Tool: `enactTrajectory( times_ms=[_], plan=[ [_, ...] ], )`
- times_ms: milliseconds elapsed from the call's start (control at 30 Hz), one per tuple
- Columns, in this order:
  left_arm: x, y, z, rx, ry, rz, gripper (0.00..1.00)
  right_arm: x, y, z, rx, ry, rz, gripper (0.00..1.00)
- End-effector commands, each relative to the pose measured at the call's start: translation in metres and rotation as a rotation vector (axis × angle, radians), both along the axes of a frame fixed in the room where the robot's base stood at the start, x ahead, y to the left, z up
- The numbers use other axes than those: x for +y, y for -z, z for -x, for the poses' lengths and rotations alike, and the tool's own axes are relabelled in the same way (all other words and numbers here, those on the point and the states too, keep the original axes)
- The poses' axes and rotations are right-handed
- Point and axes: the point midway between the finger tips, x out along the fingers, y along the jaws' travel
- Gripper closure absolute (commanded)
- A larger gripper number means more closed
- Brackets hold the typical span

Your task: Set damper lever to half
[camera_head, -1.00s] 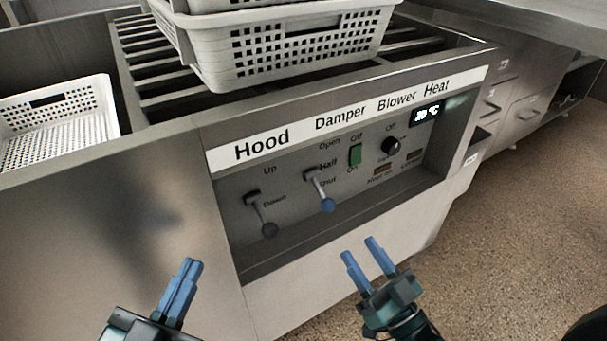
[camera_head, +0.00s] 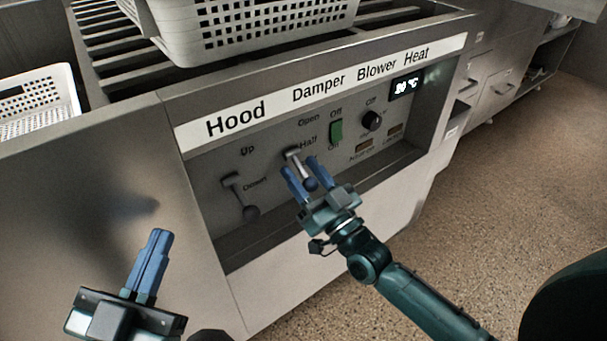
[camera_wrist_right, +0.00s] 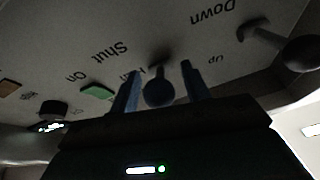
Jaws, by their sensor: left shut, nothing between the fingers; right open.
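The damper lever (camera_head: 300,165) is a short metal arm with a round dark blue knob, on the panel below the word Damper. It slants down and right, below the Half mark (camera_head: 308,142); the Shut mark is hidden in the head view. My right gripper (camera_head: 298,164) is open, with its two blue fingers on either side of the lever. In the right wrist view the knob (camera_wrist_right: 159,90) is between the spread fingers, with a gap on each side. My left gripper (camera_head: 159,236) is shut and empty, low in front of the cabinet.
The hood lever (camera_head: 240,196) hangs to the left of the damper lever. A green blower switch (camera_head: 336,131) and a black heat knob (camera_head: 372,121) are to the right. The panel is recessed, with a lower ledge (camera_head: 250,250). White perforated baskets (camera_head: 250,25) stand on top.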

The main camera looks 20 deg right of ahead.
Motion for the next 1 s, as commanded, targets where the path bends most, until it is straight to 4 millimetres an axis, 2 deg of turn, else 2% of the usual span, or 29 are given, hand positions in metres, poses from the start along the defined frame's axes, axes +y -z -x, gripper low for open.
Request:
enactTrajectory(
  times_ms=[333,900,1000],
  plan=[
    [0.0006,-0.0050,-0.0013,-0.024,0.000,-0.001,1.00,0.0015,-0.0023,-0.0041,-0.001,0.000,-0.001,0.53],
    [0.0006,-0.0039,-0.0010,-0.020,-0.001,-0.002,1.00,0.0014,-0.0021,-0.0038,-0.001,0.000,-0.001,0.99],
    [0.0006,-0.0036,-0.0009,-0.019,0.000,-0.001,1.00,0.0014,-0.0021,-0.0038,-0.001,0.000,-0.001,1.00]
  ],
)
